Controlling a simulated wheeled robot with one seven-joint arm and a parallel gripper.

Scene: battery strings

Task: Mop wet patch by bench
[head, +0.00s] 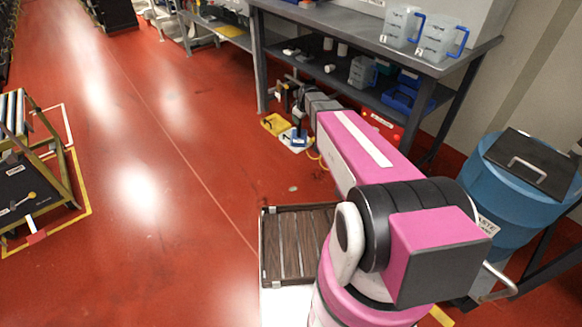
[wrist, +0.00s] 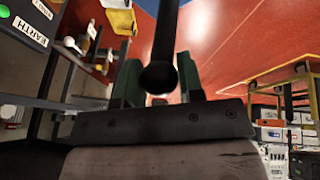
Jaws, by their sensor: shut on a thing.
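My gripper (head: 299,104) is low beside the workbench (head: 330,22) in the head view, at the end of my outstretched arm. In the wrist view its green fingers (wrist: 160,82) are shut on a dark round pole (wrist: 166,35), seemingly the mop handle. A blue-and-white piece (head: 296,139) lies low just below the gripper in the head view; I cannot tell whether it is the mop head. A yellow tray-like thing (head: 275,124) sits on the floor just left of it. No wet patch can be told apart from the glossy shine on the red floor.
A blue drum (head: 530,178) with a dark lid stands at the right. A dark slatted crate (head: 290,240) is near me. A yellow-framed stand (head: 45,180) is at the left. Clear drawers (head: 402,27) stand on the bench. The floor at centre left is open.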

